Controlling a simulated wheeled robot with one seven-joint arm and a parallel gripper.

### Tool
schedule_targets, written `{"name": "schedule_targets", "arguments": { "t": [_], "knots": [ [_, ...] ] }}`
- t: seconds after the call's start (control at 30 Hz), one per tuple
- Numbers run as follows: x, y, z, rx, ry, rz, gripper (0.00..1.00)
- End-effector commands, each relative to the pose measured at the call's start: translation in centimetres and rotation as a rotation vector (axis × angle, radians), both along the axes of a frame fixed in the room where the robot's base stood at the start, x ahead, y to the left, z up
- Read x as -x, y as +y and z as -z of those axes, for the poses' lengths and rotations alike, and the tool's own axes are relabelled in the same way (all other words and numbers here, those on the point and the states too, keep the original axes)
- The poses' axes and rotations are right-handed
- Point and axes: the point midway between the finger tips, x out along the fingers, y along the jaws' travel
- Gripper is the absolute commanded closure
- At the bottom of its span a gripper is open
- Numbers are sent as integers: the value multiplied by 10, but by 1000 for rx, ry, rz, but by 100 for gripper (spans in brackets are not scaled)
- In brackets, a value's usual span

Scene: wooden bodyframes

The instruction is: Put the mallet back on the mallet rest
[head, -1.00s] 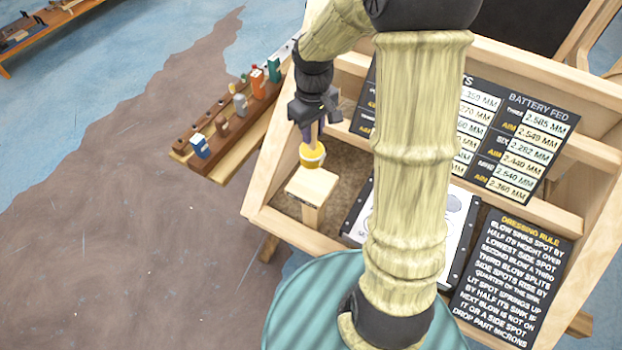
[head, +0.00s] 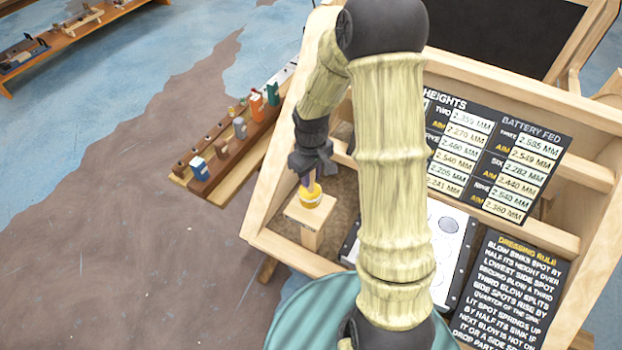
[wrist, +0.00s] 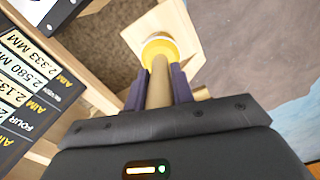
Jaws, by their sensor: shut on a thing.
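The mallet has a yellow head with a pale band (head: 311,194) and a wooden handle, which shows in the wrist view (wrist: 160,85). My gripper (head: 307,181) is shut on the handle, with a purple finger on each side of it in the wrist view (wrist: 159,88). The mallet's head points down. The mallet rest is a pale wooden block on a post (head: 309,236), inside the left end of the wooden frame. The head is at the top of the rest; I cannot tell whether it touches. The rest's top also shows in the wrist view (wrist: 162,20), partly hidden by the head.
A white plate with round marks (head: 447,240) lies right of the rest. Black boards with numbers (head: 490,160) and a rule board (head: 508,290) stand further right. The frame's wooden edge (head: 262,190) is at the left. A rack of small coloured items (head: 225,150) stands outside it.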

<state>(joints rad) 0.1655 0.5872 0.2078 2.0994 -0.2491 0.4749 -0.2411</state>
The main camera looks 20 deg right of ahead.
Motion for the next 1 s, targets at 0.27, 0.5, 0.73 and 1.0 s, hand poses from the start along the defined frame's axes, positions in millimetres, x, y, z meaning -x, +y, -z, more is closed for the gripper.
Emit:
{"name": "schedule_targets", "arguments": {
  "t": [0.27, 0.5, 0.73, 1.0],
  "knots": [
    [0, 0, 24, 0, -1, 0, 100],
    [0, 0, 25, 0, -1, 0, 100],
    [0, 0, 27, 0, 0, 0, 54],
    [0, 0, 25, 0, 0, 0, 54]
  ]
}}
